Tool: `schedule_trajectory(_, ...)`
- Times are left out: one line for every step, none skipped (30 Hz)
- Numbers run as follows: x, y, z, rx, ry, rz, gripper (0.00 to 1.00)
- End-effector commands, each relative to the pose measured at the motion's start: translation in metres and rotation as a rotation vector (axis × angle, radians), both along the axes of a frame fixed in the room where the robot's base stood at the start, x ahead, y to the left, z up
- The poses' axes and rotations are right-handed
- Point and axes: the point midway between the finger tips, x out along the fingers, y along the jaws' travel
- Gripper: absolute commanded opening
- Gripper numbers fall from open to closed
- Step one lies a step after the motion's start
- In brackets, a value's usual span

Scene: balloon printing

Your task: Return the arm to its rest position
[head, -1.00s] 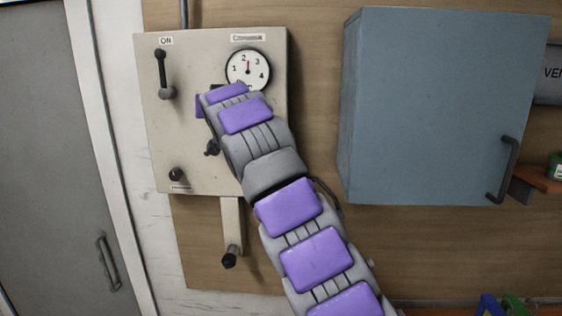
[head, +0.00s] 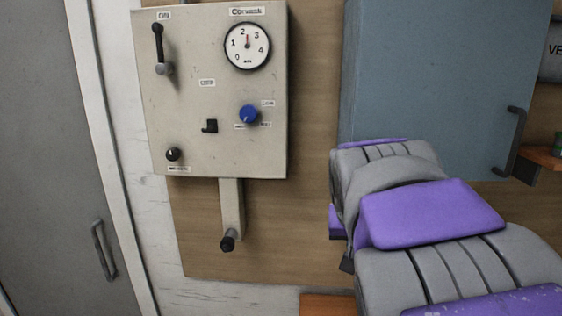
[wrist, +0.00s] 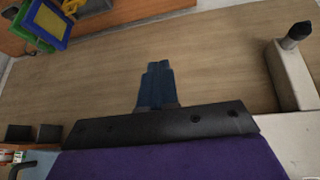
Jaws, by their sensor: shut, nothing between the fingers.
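My arm with purple pads (head: 430,215) shows in the head view at the lower right, in front of the blue cabinet and clear of the control panel. My gripper's fingers are hidden there. In the wrist view my gripper (wrist: 158,68) shows as two dark blue fingers, closed together with nothing between them. They stand out against the wooden backboard (wrist: 220,60), apart from any object.
The beige control panel (head: 190,100) carries a gauge (head: 247,45), a lever (head: 160,48) and a blue knob (head: 249,114). A spout (head: 231,210) hangs below. The blue cabinet (head: 430,70) is close behind my arm. Yellow and blue items (wrist: 42,22) show upper left in the wrist view.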

Motion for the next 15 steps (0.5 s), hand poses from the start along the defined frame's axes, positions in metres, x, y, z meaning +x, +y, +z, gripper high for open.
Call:
schedule_trajectory(-0.026, -0.004, -0.022, 0.012, 0.05, -0.006, 0.0)
schedule_trajectory(-0.041, -0.006, -0.034, 0.019, 0.083, -0.007, 0.0)
schedule_trajectory(-0.059, -0.008, -0.049, 0.029, 0.125, -0.005, 0.0)
schedule_trajectory(-0.074, -0.01, -0.061, 0.036, 0.157, -0.003, 0.0)
schedule_trajectory(-0.09, -0.011, -0.073, 0.043, 0.189, -0.001, 0.0)
schedule_trajectory(-0.11, -0.012, -0.088, 0.054, 0.231, 0.004, 0.0)
schedule_trajectory(-0.126, -0.012, -0.101, 0.064, 0.266, 0.01, 0.0)
schedule_trajectory(-0.141, -0.012, -0.111, 0.071, 0.296, 0.016, 0.0)
schedule_trajectory(-0.163, -0.011, -0.127, 0.082, 0.342, 0.025, 0.0)
schedule_trajectory(-0.179, -0.01, -0.138, 0.088, 0.374, 0.033, 0.0)
schedule_trajectory(-0.195, -0.009, -0.149, 0.096, 0.408, 0.043, 0.0)
schedule_trajectory(-0.216, -0.008, -0.162, 0.106, 0.449, 0.057, 0.0)
schedule_trajectory(-0.231, -0.006, -0.172, 0.113, 0.477, 0.068, 0.0)
schedule_trajectory(-0.246, -0.005, -0.182, 0.119, 0.509, 0.078, 0.0)
schedule_trajectory(-0.263, -0.003, -0.192, 0.124, 0.541, 0.092, 0.0)
